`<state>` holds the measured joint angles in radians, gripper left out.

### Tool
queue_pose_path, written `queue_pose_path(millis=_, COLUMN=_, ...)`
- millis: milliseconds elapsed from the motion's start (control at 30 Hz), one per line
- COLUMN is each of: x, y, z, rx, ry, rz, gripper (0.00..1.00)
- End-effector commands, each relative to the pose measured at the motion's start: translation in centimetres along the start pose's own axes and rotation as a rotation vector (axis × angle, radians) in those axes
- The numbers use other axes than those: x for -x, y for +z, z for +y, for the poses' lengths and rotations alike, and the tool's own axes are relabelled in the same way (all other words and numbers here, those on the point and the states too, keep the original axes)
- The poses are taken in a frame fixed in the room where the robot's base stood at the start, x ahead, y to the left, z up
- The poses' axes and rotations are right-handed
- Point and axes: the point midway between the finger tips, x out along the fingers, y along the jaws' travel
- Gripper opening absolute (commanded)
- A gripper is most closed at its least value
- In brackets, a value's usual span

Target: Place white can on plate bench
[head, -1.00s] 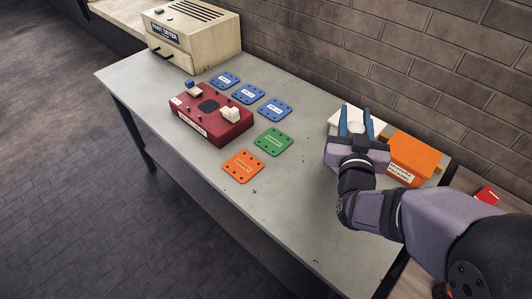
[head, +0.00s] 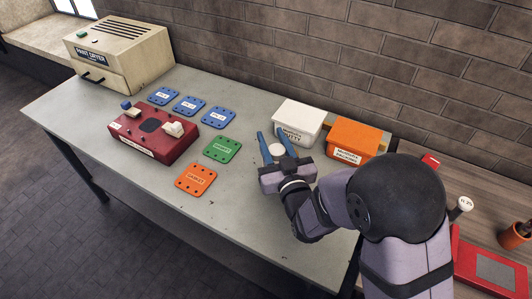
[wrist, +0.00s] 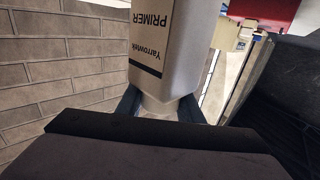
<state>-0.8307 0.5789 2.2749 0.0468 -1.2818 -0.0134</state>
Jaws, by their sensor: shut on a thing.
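The white can (head: 277,149) is between the blue fingers of my gripper (head: 272,138). In the wrist view the can (wrist: 165,45) shows its black "Yarrowtek PRIMER" lettering upside down, with a dark finger on each side of its narrower end. My gripper is shut on it. The can is over the right part of the grey plate bench (head: 110,150), in front of the white putty box. I cannot tell whether its base touches the bench top.
A white putty box (head: 299,117) and an orange box (head: 352,142) stand behind and right of my gripper.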

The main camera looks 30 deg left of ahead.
Motion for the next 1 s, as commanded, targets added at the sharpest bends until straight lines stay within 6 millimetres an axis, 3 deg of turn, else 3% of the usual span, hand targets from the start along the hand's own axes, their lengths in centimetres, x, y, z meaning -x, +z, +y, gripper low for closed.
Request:
queue_pose_path(millis=433, x=-0.1, y=1.7, z=0.0, rx=0.000, ry=0.000, rz=0.004, gripper=0.00)
queue_pose_path(millis=800, x=0.0, y=5.2, z=0.0, rx=0.000, ry=0.000, rz=0.003, gripper=0.00)
queue_pose_path(millis=1000, x=-0.1, y=5.4, z=0.0, rx=0.000, ry=0.000, rz=0.007, gripper=0.00)
